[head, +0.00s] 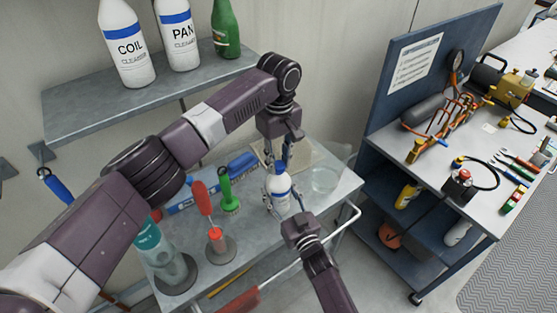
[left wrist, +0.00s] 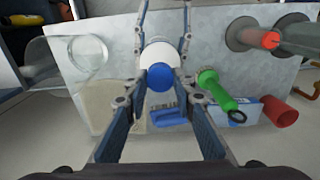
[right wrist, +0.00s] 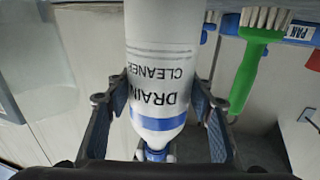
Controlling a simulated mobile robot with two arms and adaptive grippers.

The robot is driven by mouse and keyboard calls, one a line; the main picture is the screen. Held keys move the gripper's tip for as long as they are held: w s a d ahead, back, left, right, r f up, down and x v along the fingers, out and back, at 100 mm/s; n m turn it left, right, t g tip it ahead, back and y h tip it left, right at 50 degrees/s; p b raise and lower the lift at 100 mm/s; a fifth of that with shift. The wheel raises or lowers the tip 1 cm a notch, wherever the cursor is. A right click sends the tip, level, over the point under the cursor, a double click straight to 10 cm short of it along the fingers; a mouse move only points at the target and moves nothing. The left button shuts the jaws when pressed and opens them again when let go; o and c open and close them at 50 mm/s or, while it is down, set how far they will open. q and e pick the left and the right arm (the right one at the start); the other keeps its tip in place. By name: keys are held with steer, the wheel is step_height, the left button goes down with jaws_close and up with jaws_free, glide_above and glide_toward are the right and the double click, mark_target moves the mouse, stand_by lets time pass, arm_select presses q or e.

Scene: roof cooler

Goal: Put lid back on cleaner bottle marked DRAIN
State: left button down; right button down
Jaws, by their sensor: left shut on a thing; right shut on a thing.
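The white bottle marked DRAIN (right wrist: 160,60) has a blue band. It stands upright near the front of the metal table in the head view (head: 280,187). My right gripper (head: 281,207) is shut on its body from the front; its fingers show on both sides in the right wrist view (right wrist: 166,100). The blue lid (left wrist: 161,77) is at the bottle's mouth, in line with the neck. My left gripper (left wrist: 160,82) comes from above and is shut on the lid. I cannot tell whether the lid is fully seated.
COIL (head: 128,45) and PAN (head: 178,35) bottles stand on the shelf above.

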arm_select(q)
steer(key=m, duration=2)
steer(key=shift+m, duration=0.4)
steer(key=c, duration=1.5)
jaws_free()
steer(key=shift+c, duration=0.2)
step_height(320, 180, up, 12)
